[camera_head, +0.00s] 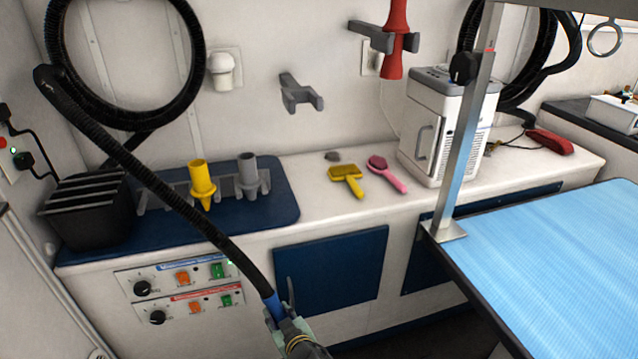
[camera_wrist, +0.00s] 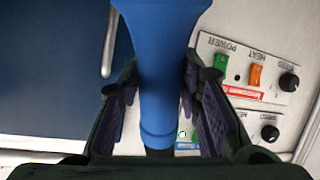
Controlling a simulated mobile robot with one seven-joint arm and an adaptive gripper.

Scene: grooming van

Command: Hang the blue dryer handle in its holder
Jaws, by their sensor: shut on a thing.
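My gripper (camera_head: 283,318) is at the bottom middle of the head view, in front of the cabinet, shut on the blue dryer handle (camera_head: 273,304). In the wrist view the blue handle (camera_wrist: 158,75) runs upright between the two finger pads (camera_wrist: 155,115), with both sides gripped. A black hose (camera_head: 160,180) runs from the handle up to the upper left. A grey forked holder (camera_head: 300,92) is empty on the back wall. Another grey wall holder (camera_head: 372,38) at the top carries a red dryer handle (camera_head: 396,40). Most of the blue handle is hidden in the head view.
A metal post (camera_head: 466,140) and blue table (camera_head: 560,250) are at right.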

